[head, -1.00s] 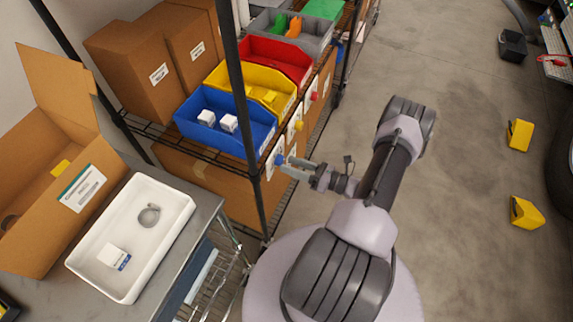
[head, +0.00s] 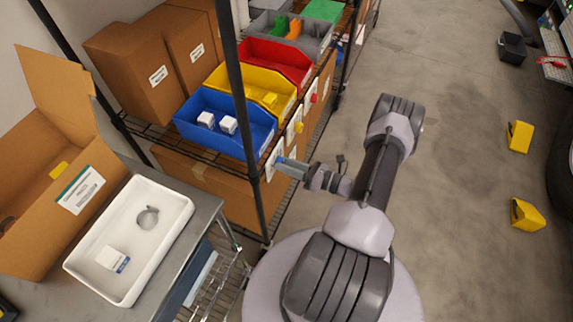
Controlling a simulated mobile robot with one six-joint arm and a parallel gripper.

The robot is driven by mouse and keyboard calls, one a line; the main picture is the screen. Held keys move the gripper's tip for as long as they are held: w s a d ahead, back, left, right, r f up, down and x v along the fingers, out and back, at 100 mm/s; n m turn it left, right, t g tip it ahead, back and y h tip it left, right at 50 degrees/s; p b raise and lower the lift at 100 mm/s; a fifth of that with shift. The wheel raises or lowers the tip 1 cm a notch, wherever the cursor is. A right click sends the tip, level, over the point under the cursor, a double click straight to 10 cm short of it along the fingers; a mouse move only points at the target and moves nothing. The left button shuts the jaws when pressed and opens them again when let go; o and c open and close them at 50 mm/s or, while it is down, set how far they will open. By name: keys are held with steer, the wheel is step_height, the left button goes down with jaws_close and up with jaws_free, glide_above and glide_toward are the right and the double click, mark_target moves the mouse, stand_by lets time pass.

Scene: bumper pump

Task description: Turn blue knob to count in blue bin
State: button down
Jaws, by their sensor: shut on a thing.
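The blue bin (head: 200,136) stands on the wire shelf left of the rack's front post. Two white boxes, a left one (head: 206,119) and a right one (head: 228,124), lie inside it. The blue knob (head: 279,160) sits on a white label plate at the shelf's front edge, right of the post. My gripper (head: 284,166) is at the knob and shut on it, hiding most of it. The number on the knob's plate is too small to read.
A yellow bin (head: 236,88) and a red bin (head: 285,59) stand farther along the shelf, with yellow (head: 298,127) and red (head: 313,98) knobs. The black rack post (head: 240,95) is close to my gripper. A white tray (head: 85,277) lies at lower left.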

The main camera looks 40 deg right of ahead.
steer(key=shift+n+b, duration=0.45)
steer(key=shift+n, duration=3.25)
steer(key=c, duration=1)
jaws_free()
